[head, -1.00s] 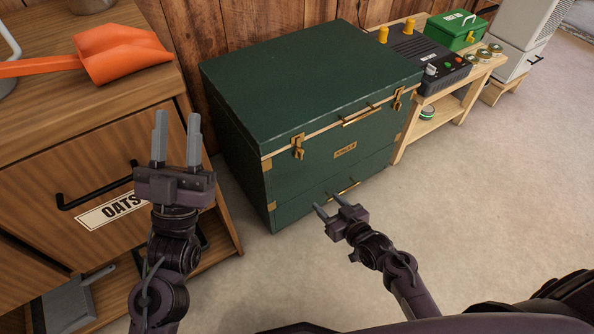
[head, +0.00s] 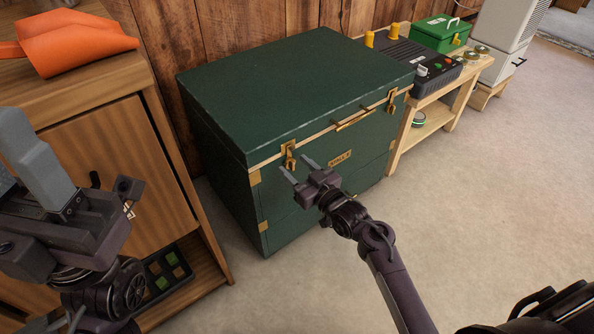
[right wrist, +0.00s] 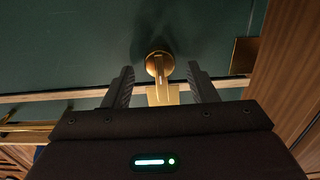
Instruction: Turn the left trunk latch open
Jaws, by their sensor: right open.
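The dark green trunk (head: 300,90) stands shut against the wall. Its left latch (head: 289,153) is a brass fitting at the front-left of the lid seam. My right gripper (head: 298,168) is open just in front of the left latch. In the right wrist view the latch (right wrist: 159,66) shows as a round brass knob with a plate, lying between the spread fingertips (right wrist: 160,80). Neither finger clearly touches it. My left gripper (head: 22,165) is at the left edge, with its fingers apart and nothing seen between them.
The trunk's right latch (head: 391,100) and brass handle (head: 353,119) are on the same seam. A wooden cabinet (head: 125,165) with an orange scoop (head: 80,45) stands at left. A bench (head: 440,105) stands at right. The floor in front is clear.

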